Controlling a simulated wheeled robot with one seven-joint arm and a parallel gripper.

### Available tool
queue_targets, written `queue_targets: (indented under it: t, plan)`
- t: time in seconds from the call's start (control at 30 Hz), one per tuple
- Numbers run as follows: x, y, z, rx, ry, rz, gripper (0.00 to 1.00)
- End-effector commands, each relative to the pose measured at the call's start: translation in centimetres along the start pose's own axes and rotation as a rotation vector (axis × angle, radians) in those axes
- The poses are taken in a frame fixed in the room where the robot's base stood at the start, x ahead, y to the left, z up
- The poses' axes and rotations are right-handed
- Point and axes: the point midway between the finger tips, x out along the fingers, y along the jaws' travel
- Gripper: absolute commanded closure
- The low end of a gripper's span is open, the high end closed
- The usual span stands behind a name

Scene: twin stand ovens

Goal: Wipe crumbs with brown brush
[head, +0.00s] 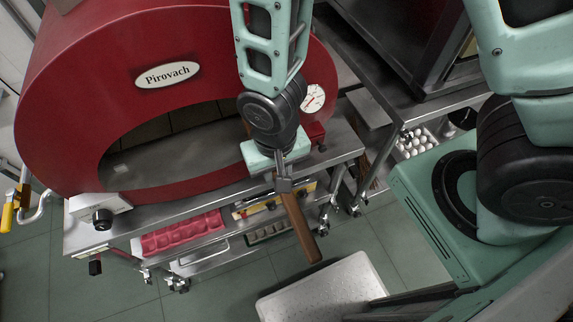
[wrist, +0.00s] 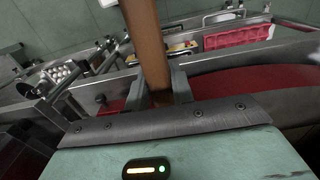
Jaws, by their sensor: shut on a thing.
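My gripper (head: 284,184) is shut on a long brown wooden piece (head: 302,226), which looks like the brown brush. It slants down from the jaws, in front of the oven stand's front edge. In the wrist view the brown piece (wrist: 147,40) rises between the two fingers (wrist: 160,90). I cannot make out bristles on it. The red oven (head: 80,90) has a wide arched mouth left of my gripper. Its grey floor (head: 165,160) shows, but I cannot make out crumbs on it.
Below the oven, a steel stand (head: 150,222) holds a red tray (head: 183,234) and other trays. A white slab (head: 325,285) is in front, below my gripper. Eggs (head: 415,143) sit in a tray at right. Green tiled floor (head: 110,292) is open at lower left.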

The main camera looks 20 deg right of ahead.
Motion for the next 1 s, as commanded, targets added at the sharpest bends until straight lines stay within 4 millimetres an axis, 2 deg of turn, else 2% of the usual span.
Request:
queue_targets:
  t: [1.0]
  plan:
    - [-0.1,-5.7,0.1,-0.002,-0.001,0.001,0.95]
